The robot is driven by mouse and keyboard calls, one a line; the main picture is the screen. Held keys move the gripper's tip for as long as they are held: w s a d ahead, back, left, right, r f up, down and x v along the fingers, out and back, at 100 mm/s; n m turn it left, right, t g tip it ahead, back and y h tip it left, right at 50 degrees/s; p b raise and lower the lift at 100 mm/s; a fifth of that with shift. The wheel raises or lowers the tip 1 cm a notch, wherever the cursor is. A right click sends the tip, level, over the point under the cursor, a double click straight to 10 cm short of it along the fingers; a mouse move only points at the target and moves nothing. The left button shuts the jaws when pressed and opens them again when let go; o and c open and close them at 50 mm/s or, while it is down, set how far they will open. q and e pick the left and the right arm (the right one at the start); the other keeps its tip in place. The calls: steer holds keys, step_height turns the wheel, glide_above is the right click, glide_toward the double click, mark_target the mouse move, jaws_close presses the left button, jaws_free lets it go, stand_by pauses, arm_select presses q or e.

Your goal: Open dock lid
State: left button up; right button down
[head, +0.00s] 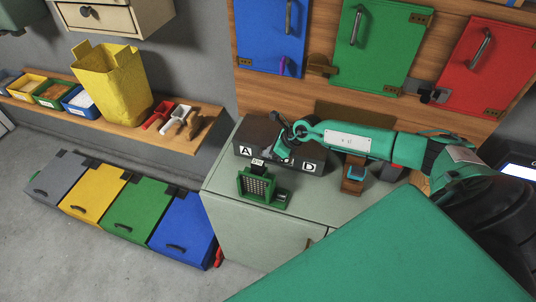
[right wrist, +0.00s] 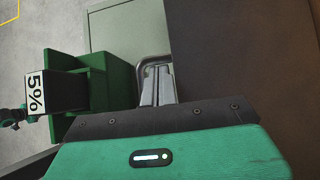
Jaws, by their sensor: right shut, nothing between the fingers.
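The dock (head: 260,133) is a dark brown box on the grey-green cabinet top, with white labels A and D on its front. My right gripper (head: 284,152) is in front of it, between the two labels, and hides part of its front. In the right wrist view the fingertips (right wrist: 158,86) are shut and empty. They are close to a curved grey metal handle (right wrist: 146,66) beside a dark brown face (right wrist: 240,60); I cannot tell whether they touch it. My left gripper is not in view.
A green slotted holder (head: 257,187) stands in front of the dock; a dark block marked 5% (right wrist: 40,92) is close to my right gripper. A small brown stand (head: 353,180) is to the right. Blue, green and red doors (head: 382,40) hang on the wooden wall behind.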

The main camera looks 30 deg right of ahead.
steer(key=shift+w+d+r+m+g+y+b, duration=0.4)
steer(key=shift+r+b, duration=0.3)
steer(key=shift+r, duration=0.6)
steer(key=shift+w+d+r+m+g+y+b, duration=0.15)
steer(key=shift+r+y+b, duration=0.4)
steer(key=shift+r, duration=0.75)
steer(key=shift+w+d+r+m+g+y+b, duration=0.2)
steer(key=shift+d+r+g+y+b, duration=0.15)
steer(key=shift+r+b, duration=0.7)
steer(key=shift+r+p, duration=0.3)
steer(key=shift+r, duration=0.05)
